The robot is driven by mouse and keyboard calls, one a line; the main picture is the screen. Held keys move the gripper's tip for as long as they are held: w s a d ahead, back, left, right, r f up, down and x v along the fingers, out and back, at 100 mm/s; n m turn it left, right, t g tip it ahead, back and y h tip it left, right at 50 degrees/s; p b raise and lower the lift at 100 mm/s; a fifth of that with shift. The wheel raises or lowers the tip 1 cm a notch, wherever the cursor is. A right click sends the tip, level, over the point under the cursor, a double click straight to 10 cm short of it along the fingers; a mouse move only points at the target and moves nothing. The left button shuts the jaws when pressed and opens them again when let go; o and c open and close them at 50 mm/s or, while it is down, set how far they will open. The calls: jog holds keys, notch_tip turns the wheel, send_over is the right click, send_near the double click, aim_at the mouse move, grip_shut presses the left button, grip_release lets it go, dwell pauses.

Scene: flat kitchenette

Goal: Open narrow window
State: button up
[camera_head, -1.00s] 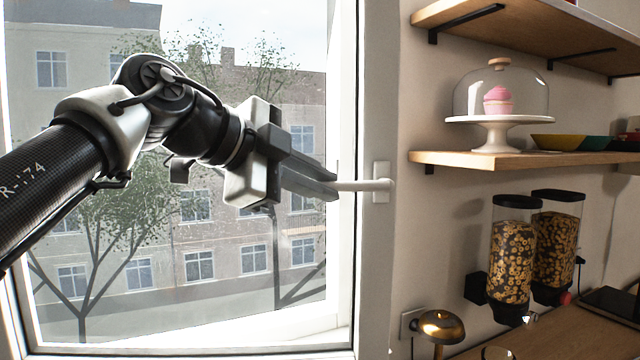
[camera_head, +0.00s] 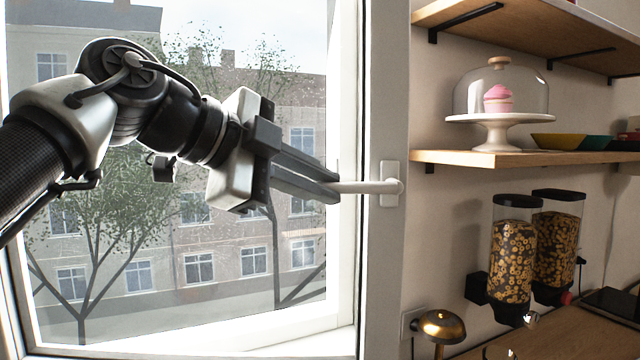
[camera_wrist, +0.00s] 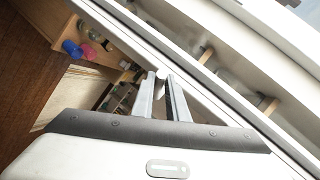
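The narrow window has a white frame (camera_head: 384,270) and a large glass pane, with buildings and trees behind it. Its white handle (camera_head: 368,187) lies horizontally, pointing left from a plate on the right side of the frame. My gripper (camera_head: 332,184) reaches from the left in front of the glass, with its two fingers closed around the free end of the handle. The wrist view shows the handle's tip (camera_wrist: 162,73) between the fingertips. The fingers hide part of the handle. A slanted gap shows along the window's lower edge.
Right of the window, a wall shelf (camera_head: 520,160) holds a cake stand with a glass dome (camera_head: 500,95) and bowls (camera_head: 556,142). Cereal dispensers (camera_head: 514,262) hang below it. A brass lamp (camera_head: 440,327) stands near the window's lower right.

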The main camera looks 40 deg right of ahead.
jog(key=o, duration=0.5)
